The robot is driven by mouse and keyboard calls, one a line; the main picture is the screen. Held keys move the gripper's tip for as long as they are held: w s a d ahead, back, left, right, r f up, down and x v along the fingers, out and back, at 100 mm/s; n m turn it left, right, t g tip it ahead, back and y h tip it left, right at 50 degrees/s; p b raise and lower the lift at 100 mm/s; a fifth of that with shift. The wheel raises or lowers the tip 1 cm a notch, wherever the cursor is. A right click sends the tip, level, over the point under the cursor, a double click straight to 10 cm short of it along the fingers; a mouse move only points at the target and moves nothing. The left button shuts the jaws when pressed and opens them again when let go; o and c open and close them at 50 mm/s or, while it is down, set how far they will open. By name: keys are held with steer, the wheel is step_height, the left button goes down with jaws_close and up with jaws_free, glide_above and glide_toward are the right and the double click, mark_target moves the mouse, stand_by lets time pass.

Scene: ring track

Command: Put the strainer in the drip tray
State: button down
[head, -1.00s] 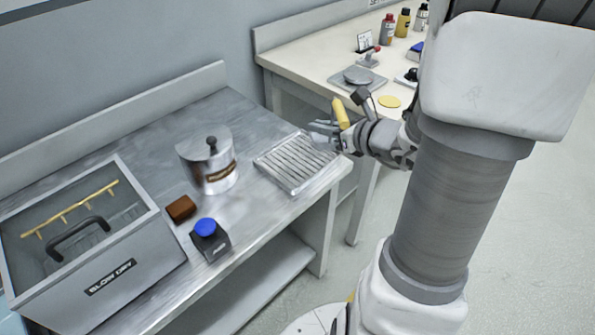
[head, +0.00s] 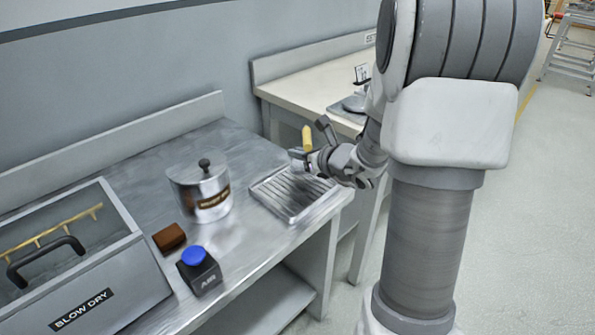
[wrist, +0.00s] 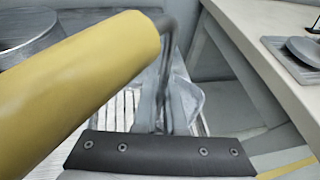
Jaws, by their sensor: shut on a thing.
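My gripper (head: 314,160) is shut on the strainer and holds it by its yellow handle (head: 307,138). The handle stands up above the gripper in the head view. In the wrist view the yellow handle (wrist: 85,80) fills the left side, and a grey rod and a pale mesh-like part (wrist: 183,105) hang beyond it. The drip tray (head: 272,205) is a ribbed metal tray lying flat near the right end of the steel bench. The gripper is over its back right part. The slats (wrist: 124,112) show behind the strainer in the wrist view. The gap between strainer and tray cannot be judged.
A lidded metal pot (head: 200,190) stands left of the tray. A brown block (head: 169,238), a black box with a blue knob (head: 199,272) and a grey "BLOW DRY" box (head: 105,285) are further left. A pale counter (head: 300,88) stands behind, holding a scale (wrist: 303,50).

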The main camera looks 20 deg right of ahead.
mark_target(295, 165)
steer(key=shift+w+f+b, duration=0.15)
steer(key=shift+f+b, duration=0.85)
steer(key=shift+f, duration=1)
steer(key=shift+f, duration=0.1)
steer(key=shift+f, duration=0.15)
steer(key=c, duration=1)
jaws_free()
